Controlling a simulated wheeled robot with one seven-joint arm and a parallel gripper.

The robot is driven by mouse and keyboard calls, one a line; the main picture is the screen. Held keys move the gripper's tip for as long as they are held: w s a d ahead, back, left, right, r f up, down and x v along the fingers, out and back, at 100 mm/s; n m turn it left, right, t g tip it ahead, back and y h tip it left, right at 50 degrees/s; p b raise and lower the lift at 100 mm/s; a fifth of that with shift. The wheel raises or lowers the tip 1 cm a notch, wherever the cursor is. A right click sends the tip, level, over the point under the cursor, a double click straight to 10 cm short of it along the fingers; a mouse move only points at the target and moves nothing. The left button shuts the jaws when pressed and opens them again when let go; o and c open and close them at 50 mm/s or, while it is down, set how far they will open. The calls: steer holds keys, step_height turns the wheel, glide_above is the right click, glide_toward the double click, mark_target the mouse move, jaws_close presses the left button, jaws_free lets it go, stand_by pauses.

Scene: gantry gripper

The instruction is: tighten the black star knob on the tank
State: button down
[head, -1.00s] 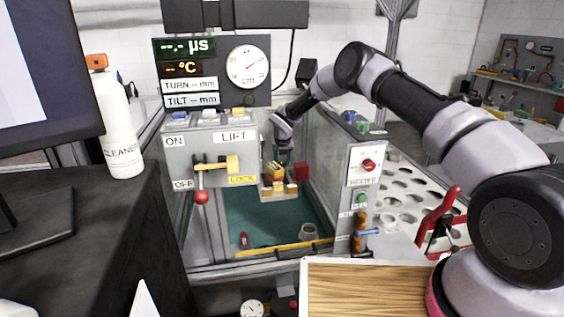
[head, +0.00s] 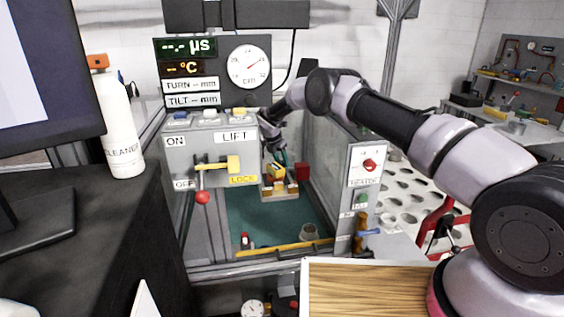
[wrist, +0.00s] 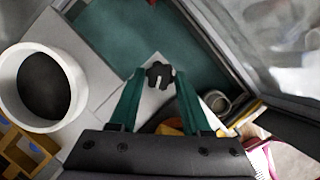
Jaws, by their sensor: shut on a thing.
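The black star knob (wrist: 158,75) shows in the wrist view between the tips of my gripper's two green fingers, with a light mark on its face. My gripper (wrist: 158,82) is shut on the knob, and its fingertips are at the knob's sides. In the head view my gripper (head: 280,157) reaches down into the tank (head: 262,214), behind the lift panel. The knob cannot be made out in the head view. The tank has a teal floor and grey walls.
The lift panel (head: 207,151) with its yellow lever (head: 217,166) stands left of my gripper. A clear wall (head: 330,165) stands right of it. In the wrist view a white ring (wrist: 68,67) lies at the left. A grey cup (head: 308,232) sits on the tank floor.

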steer(key=shift+a+m+g+h, duration=0.1)
steer(key=shift+m+g+h, duration=0.3)
steer(key=shift+m, duration=1)
steer(key=shift+c, duration=1.9)
jaws_free()
steer(key=v, duration=0.7)
steer(key=shift+r, duration=0.2)
steer(key=shift+a, duration=0.1)
